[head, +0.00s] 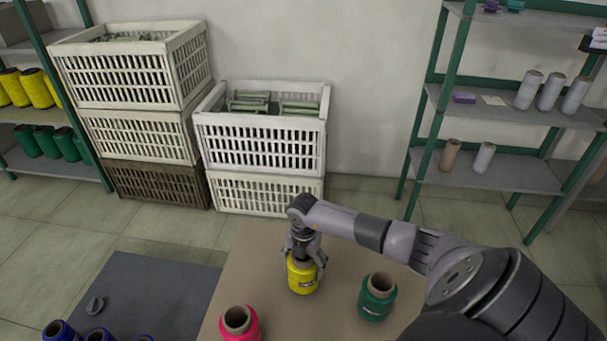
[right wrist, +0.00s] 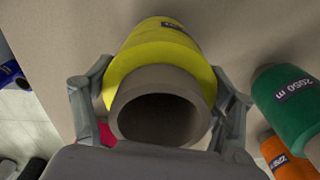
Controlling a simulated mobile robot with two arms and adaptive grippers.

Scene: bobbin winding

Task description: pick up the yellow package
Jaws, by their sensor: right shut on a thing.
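The yellow package is a spool of yellow thread (head: 303,279) on a brown tube, standing upright at the tan table. My right gripper (head: 305,264) comes down on it from above, with its fingers on either side of the spool's upper part. In the right wrist view the yellow spool (right wrist: 165,55) fills the middle, its open tube end facing the camera. The right gripper (right wrist: 160,108) is shut on it there. I cannot tell whether the spool's base touches the table. My left gripper is not in view.
A green spool (head: 376,297) stands to the right and a pink spool (head: 240,325) to the front left on the tan table (head: 262,243). An orange spool (right wrist: 288,160) shows in the right wrist view. Blue spools (head: 60,331) sit at the lower left. Crates (head: 262,142) stand behind.

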